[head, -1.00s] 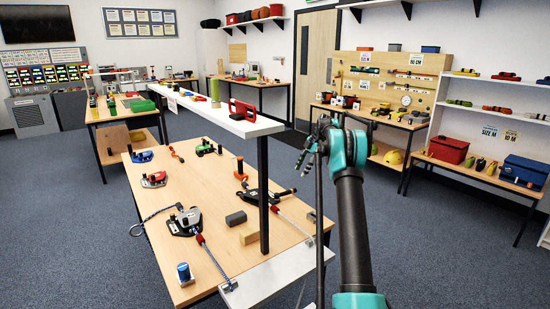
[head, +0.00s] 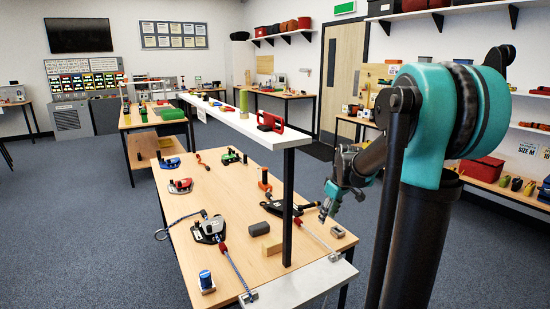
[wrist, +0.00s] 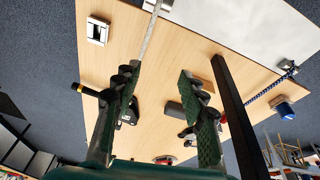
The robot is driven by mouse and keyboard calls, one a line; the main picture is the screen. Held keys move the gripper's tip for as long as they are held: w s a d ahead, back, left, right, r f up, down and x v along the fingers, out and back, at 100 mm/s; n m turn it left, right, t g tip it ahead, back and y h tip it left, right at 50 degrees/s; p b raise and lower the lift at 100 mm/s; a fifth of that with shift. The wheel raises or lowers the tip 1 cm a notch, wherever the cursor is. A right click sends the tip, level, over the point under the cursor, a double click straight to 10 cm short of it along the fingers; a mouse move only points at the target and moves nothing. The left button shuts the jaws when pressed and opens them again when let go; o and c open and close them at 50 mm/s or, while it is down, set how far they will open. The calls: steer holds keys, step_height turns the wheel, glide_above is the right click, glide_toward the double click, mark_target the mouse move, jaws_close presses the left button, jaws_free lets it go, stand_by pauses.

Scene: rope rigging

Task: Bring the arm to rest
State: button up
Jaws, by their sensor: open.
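My arm rises at the right of the head view, bent at a teal joint, with its forearm reaching away and down to the left. My gripper (head: 328,207) is tilted downward above the right edge of the wooden table (head: 222,238). In the wrist view my gripper (wrist: 158,85) has its two dark, textured fingers well apart, with nothing held between them. The tabletop (wrist: 155,90) shows beyond the fingers, at a distance.
A dark post (head: 288,205) carries a white shelf (head: 245,122) over the table, left of my gripper. A small grey block (head: 338,232) lies below the gripper. Black clamp (head: 208,229), wooden block (head: 272,246) and blue cylinder (head: 206,280) stand on the table. Floor is clear left.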

steer(key=s+f+m, duration=0.4)
steer(key=s+f, duration=0.1)
steer(key=s, duration=0.7)
steer(key=s+f+m+t+h, duration=0.1)
steer(key=s+f+m, duration=0.2)
steer(key=s, duration=1)
step_height(320, 180, down, 2)
steer(key=shift+m+t+h, duration=0.3)
steer(key=shift+m, duration=0.1)
